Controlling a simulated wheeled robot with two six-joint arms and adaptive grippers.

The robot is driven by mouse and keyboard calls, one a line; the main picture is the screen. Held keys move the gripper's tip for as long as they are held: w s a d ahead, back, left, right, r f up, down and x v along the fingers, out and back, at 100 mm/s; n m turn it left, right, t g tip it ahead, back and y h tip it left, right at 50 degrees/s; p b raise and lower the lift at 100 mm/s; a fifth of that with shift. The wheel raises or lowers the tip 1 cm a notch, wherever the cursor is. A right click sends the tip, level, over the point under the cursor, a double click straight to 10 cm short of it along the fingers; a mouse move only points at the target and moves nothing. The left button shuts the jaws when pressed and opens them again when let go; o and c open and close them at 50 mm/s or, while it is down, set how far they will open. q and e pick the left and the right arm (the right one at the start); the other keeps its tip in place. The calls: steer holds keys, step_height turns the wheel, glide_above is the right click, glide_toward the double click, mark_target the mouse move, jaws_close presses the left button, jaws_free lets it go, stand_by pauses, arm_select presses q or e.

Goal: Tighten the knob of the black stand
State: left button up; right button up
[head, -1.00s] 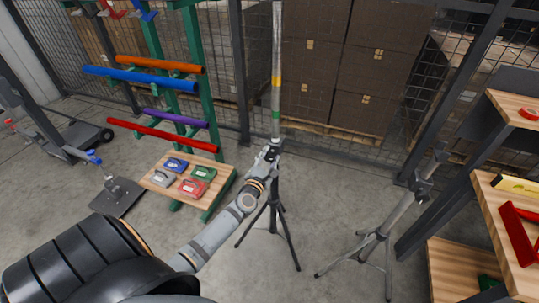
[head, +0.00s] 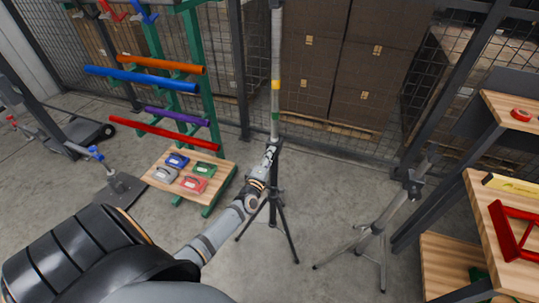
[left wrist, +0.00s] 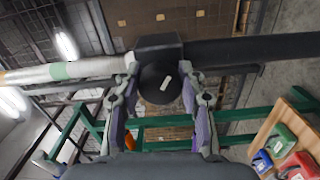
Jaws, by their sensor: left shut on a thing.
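The black stand (head: 273,205) stands upright on its spread tripod legs, holding a grey pole (head: 276,50) with yellow and green bands. Its black round knob (left wrist: 158,84) has a white mark, slightly tilted, and faces my camera in the left wrist view. My left gripper (head: 270,152) is at the stand's collar; in the left wrist view its two fingers (left wrist: 160,92) are on either side of the knob and shut on it. In the head view the gripper hides the knob. My right gripper is not in view.
A grey tripod stand (head: 375,230) is to the right. A wooden shelf (head: 222,168) with several coloured clamps and a green rack (head: 208,75) with coloured tubes are to the left. A wooden workbench (head: 480,205) is at the right edge. Floor between the stands is free.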

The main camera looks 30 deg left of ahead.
arm_select(q)
steer(key=m+p, duration=0.2)
steer(key=m, duration=0.3)
steer(key=shift+m, duration=0.3)
steer(key=shift+f+m+p, duration=0.15)
steer(key=shift+m+p, duration=0.45)
steer(key=shift+m, duration=0.55)
steer(key=shift+f+m+p, duration=0.1)
steer(key=shift+m+p, duration=0.5)
steer(key=shift+m, duration=0.55)
steer(key=o, duration=1.2)
steer(key=shift+a, duration=0.1)
steer(key=shift+s, duration=0.1)
steer(key=v, duration=1.2)
steer(key=shift+r, duration=0.1)
